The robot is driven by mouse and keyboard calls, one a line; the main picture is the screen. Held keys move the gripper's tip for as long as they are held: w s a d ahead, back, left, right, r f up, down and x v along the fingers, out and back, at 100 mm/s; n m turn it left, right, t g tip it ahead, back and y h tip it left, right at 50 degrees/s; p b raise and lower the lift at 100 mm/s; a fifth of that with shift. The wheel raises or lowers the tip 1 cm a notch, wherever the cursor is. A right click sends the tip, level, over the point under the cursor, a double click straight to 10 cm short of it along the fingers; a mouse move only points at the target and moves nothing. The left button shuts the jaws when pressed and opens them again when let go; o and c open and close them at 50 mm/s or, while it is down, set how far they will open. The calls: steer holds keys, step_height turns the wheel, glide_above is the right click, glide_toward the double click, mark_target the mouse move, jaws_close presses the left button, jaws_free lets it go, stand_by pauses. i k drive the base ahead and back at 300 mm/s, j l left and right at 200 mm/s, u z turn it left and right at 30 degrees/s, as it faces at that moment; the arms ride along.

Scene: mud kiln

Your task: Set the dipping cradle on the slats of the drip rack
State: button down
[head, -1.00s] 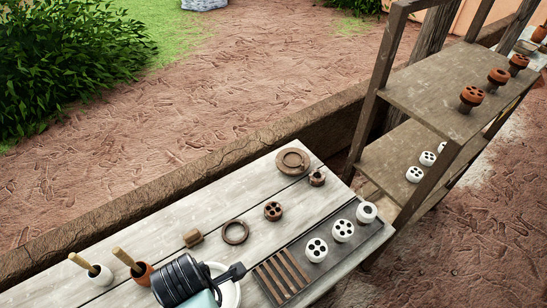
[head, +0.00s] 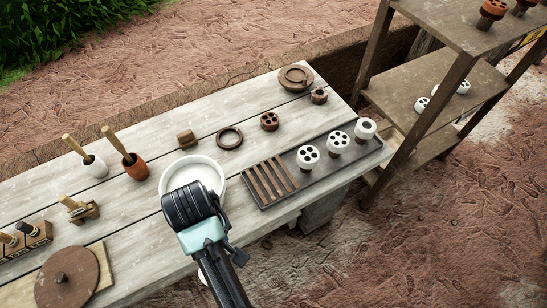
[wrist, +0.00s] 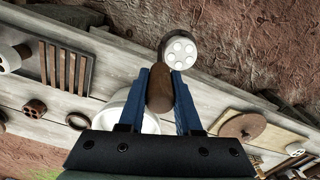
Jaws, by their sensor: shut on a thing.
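In the wrist view my gripper (wrist: 160,75) is shut on the brown handle (wrist: 159,92) of the dipping cradle. A white round head with several holes (wrist: 181,51) shows at the handle's far end, beyond the table's front edge. In the head view my arm hides the fingers; a bit of white (head: 203,276) shows beside it near that edge. The drip rack (head: 322,168) is a dark tray on the table, right of my wrist. Its brown slats (head: 269,184) are bare, and also show in the wrist view (wrist: 70,70).
Three white holed pieces, one of them (head: 308,157), stand on the rack's right part. A white bowl (head: 217,170) lies partly under my wrist, left of the slats. A brown ring (head: 230,138) and holed piece (head: 270,121) lie behind. A shelf (head: 440,85) stands at right.

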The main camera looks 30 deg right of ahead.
mark_target(272, 179)
steer(key=z, duration=1.6)
steer(key=i+j, duration=0.15)
steer(key=j, duration=0.15)
steer(key=i+j+z, duration=0.1)
steer(key=j, duration=0.25)
steer(key=i+j, duration=0.15)
steer(key=j, duration=0.2)
steer(key=i+j, duration=0.15)
steer(key=j, duration=0.15)
steer(key=i+j+z, duration=0.1)
steer(key=j, duration=0.25)
